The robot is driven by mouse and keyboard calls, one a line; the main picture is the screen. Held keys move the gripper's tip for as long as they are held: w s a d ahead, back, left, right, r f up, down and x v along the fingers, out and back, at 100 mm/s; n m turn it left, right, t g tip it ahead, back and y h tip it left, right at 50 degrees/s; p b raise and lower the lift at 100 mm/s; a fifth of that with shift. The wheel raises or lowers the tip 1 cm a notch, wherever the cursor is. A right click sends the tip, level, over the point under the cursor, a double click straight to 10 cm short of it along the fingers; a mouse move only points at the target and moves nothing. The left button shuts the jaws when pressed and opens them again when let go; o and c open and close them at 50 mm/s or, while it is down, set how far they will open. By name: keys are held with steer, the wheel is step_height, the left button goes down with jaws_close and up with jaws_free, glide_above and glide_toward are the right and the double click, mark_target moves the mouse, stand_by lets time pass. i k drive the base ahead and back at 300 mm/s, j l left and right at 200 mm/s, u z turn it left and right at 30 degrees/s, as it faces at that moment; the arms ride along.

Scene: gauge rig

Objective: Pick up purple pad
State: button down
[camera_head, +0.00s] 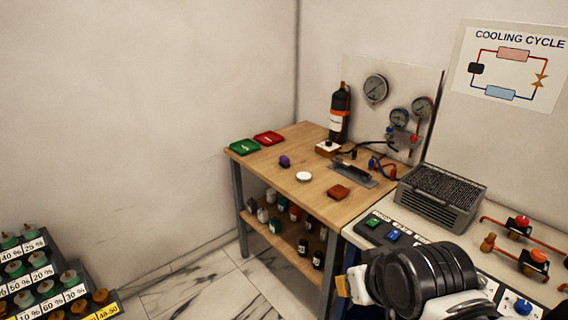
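The purple pad (284,161) is a small dark purple block lying on the wooden table (262,173), left of a round white disc (304,176) and in front of the red and green trays. Nothing touches it. My gripper (350,286) is at the lower right, in front of the white bench and well away from the pad.
A green tray (244,147) and a red tray (268,138) lie at the table's back left. A black bottle (340,112), a reddish-brown block (338,192) and gauges (375,88) are to the right. Several bottles stand on the lower shelf. The front-left tabletop is clear.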

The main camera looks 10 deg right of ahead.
mark_target(284, 161)
steer(key=i+j+z, duration=0.3)
steer(key=i, duration=0.25)
steer(key=i+j+z, duration=0.35)
steer(key=i+j, duration=0.15)
steer(key=i+j+z, duration=0.3)
steer(key=i+j, duration=0.2)
steer(key=i+j+z, duration=0.3)
steer(key=j, duration=0.5)
steer(key=i+l, duration=0.05)
